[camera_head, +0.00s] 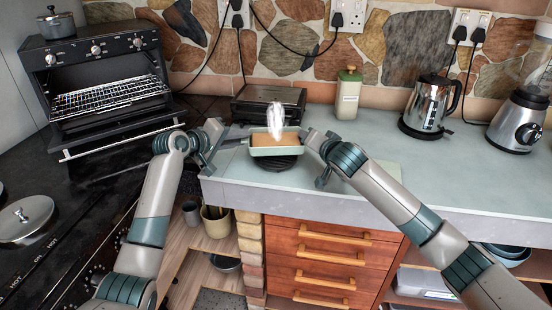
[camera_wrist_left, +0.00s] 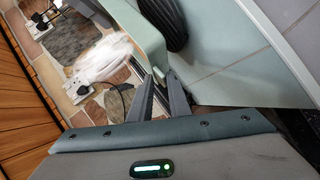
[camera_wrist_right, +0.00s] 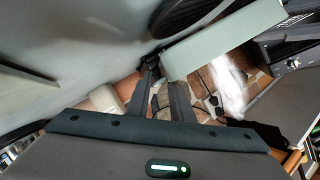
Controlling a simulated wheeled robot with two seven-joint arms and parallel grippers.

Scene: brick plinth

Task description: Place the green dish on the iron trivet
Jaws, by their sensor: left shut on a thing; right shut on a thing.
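The green dish (camera_head: 275,152), a pale green rectangular pan with a brown filling and white steam above it, is level between my two grippers. My left gripper (camera_head: 240,138) is shut on its left end, and my right gripper (camera_head: 309,139) is shut on its right end. The dark round iron trivet (camera_head: 278,165) shows below the dish on the counter, partly hidden by it. The left wrist view shows the dish (camera_wrist_left: 146,42) beside the trivet (camera_wrist_left: 175,22). The right wrist view also shows the dish (camera_wrist_right: 225,45) and trivet (camera_wrist_right: 190,12). I cannot tell whether they touch.
A dark toaster-like appliance (camera_head: 269,103) stands behind the dish. An open oven (camera_head: 105,90) is at left. The counter (camera_head: 365,148) is mostly clear right of the dish.

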